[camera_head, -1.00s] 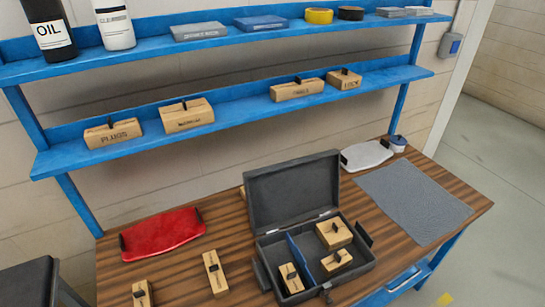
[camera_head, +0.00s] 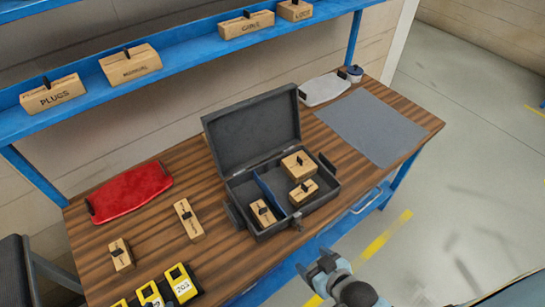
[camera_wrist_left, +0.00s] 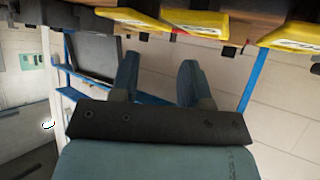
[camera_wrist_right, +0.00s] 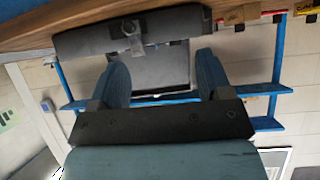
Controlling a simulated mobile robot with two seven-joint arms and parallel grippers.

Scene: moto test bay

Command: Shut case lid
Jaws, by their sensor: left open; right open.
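The dark grey case (camera_head: 238,222) stands on the wooden bench with its lid (camera_head: 255,127) raised, leaning back from the rear hinges. A blue divider (camera_head: 273,194) splits it, with one wooden block (camera_head: 262,213) left of it and two wooden blocks (camera_head: 298,165) on the right. My right gripper (camera_head: 320,265) is open and empty, in front of the bench edge, below and right of the case's front. The right wrist view shows the case front (camera_wrist_right: 90,40) beyond its fingers (camera_wrist_right: 162,68). My left gripper (camera_wrist_left: 157,72) is open and empty in its wrist view, outside the head view.
Yellow-fronted units (camera_head: 182,283) stand at the bench's front left. Two wooden blocks (camera_head: 188,218) and a red tray (camera_head: 130,193) lie left of the case. A grey mat (camera_head: 375,125) and white tray (camera_head: 324,89) lie right. The blue shelf (camera_head: 190,60) is behind.

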